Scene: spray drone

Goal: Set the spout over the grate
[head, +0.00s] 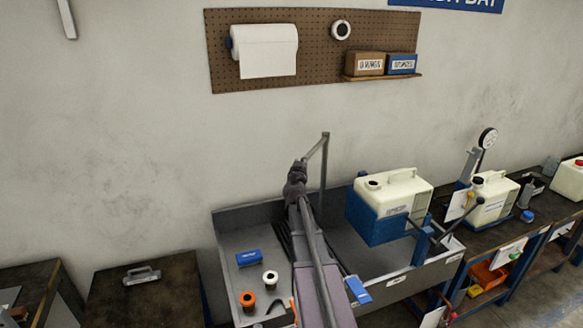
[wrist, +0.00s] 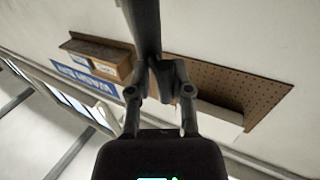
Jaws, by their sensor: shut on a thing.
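The spout is a thin grey tube (head: 323,170) that rises upright from the back of the grey sink and bends at its top toward the lower left. My gripper (head: 302,164) is at the lower end of that bent part, high above the sink. In the wrist view my gripper (wrist: 160,78) is shut on the dark tube (wrist: 144,28), which runs up out of the picture. Dark slats (head: 284,240) in the sink, just left of my arm, look like part of the grate. My arm hides much of that area, so the spout's alignment over it is unclear.
The grey sink (head: 232,222) holds a blue box (head: 249,258), an orange-rimmed spool (head: 248,300) and a white spool (head: 270,279) on its left. A white tank (head: 400,188) on a blue cradle (head: 372,222) stands close right of the spout. A pegboard (head: 315,45) hangs behind.

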